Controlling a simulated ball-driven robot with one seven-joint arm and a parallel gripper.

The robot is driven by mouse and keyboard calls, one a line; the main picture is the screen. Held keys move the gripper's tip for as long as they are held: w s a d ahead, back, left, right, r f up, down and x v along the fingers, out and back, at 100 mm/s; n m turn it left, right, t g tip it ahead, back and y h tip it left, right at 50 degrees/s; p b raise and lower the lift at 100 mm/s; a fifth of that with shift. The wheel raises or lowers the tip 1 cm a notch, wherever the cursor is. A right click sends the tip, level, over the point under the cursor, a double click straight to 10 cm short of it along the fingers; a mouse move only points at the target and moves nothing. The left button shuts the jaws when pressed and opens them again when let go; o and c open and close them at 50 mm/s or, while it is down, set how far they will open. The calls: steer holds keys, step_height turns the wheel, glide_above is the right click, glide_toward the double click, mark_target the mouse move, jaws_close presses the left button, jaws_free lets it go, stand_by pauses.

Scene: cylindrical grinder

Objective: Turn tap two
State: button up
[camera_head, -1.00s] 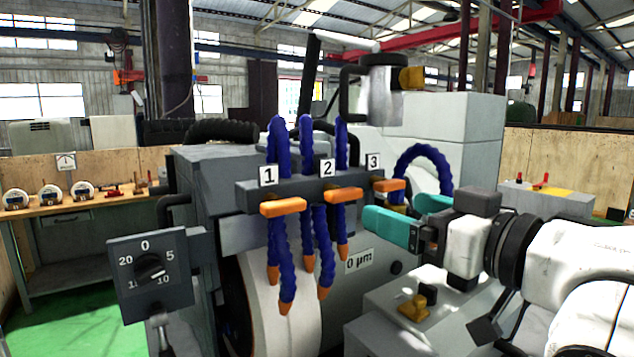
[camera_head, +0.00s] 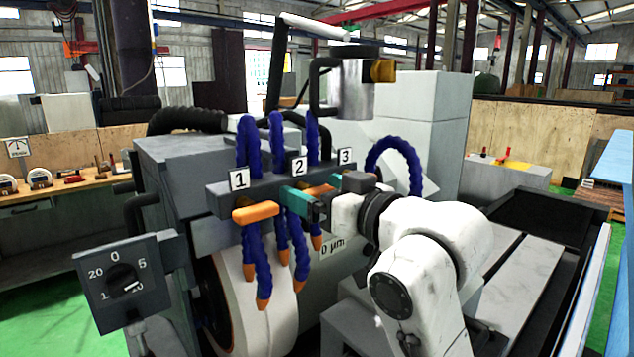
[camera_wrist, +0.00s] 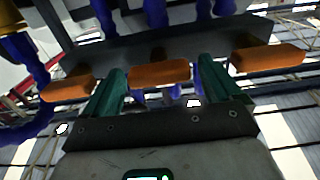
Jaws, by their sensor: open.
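Tap two is the middle orange handle (camera_head: 320,190), under the label "2" (camera_head: 299,167) on the grey bar. It lies level and is partly covered by my gripper (camera_head: 312,192) in the head view. In the wrist view tap two (camera_wrist: 160,73) lies crosswise between the two green fingers of my open gripper (camera_wrist: 161,78), with a small gap on each side. Tap one (camera_head: 255,212) is level at the left, and it shows at the right of the wrist view (camera_wrist: 268,58). Tap three (camera_wrist: 68,89) shows at the left of the wrist view.
Blue coolant hoses with orange tips (camera_head: 255,265) hang below the grey bar (camera_head: 218,198), close to my gripper. The dial box (camera_head: 128,280) stands at the front left. A metal cylinder (camera_head: 355,90) rises behind the bar.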

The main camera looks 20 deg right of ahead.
steer(key=shift+w+a, duration=0.1)
steer(key=shift+w, duration=0.15)
steer(key=shift+c, duration=0.3)
steer(key=c, duration=0.9)
